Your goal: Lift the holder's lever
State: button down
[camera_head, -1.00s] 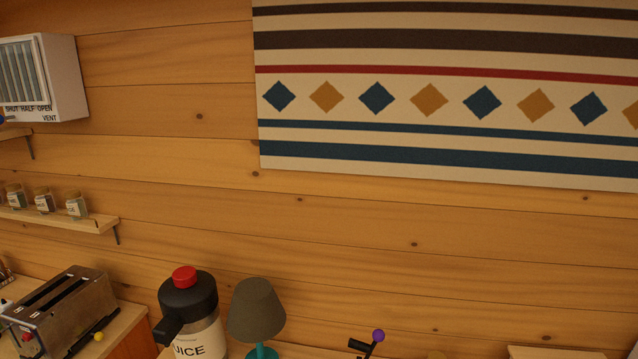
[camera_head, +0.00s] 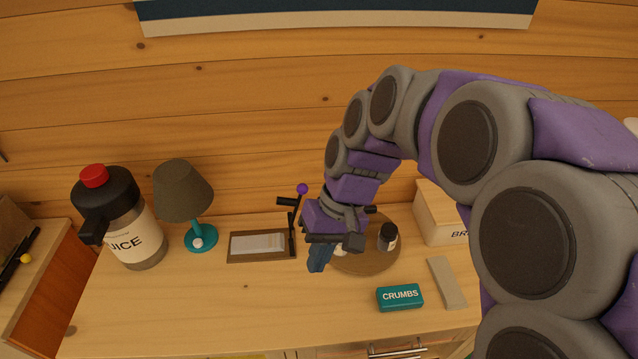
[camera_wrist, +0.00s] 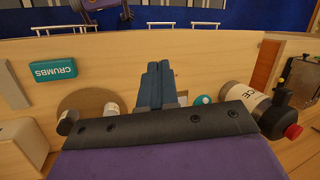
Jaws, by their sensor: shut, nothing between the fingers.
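The holder (camera_head: 262,246) is a dark-framed flat tray with a pale sheet inside, standing on the counter left of my gripper in the head view. Its lever (camera_head: 297,207) rises at the tray's right end and has a purple ball on top. A short black bar sticks out beside the lever. My gripper (camera_head: 319,258) has blue fingers, pointing down just right of the holder and apart from the lever as far as I can tell. In the wrist view the fingers (camera_wrist: 158,84) are together and empty. The holder does not show clearly there.
A round wooden board (camera_head: 378,262) with a small dark-lidded jar (camera_head: 387,237) lies behind and right of my gripper. A teal CRUMBS box (camera_head: 400,297) is in front. A lamp (camera_head: 184,195) and a juice jug (camera_head: 122,220) stand left. The counter's front left is clear.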

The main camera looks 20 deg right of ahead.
jog(key=w+d+y, duration=0.2)
jog(key=w, duration=0.7)
jog(key=w+d+f+m+t+y, duration=0.2)
jog(key=w+d, duration=0.5)
jog(key=d, duration=0.2)
jog(key=w+d+f+m+t+y, duration=0.1)
jog(key=w+d+f+m+t, duration=0.15)
jog(key=w+d, duration=0.6)
jog(key=b, duration=0.2)
send_near(302, 189)
jog(key=shift+w+a+f, duration=0.95)
jog(key=shift+a+f, duration=0.15)
jog(key=shift+f, duration=2.2)
jog(key=shift+n, duration=0.35)
jog(key=shift+a+r, duration=0.1)
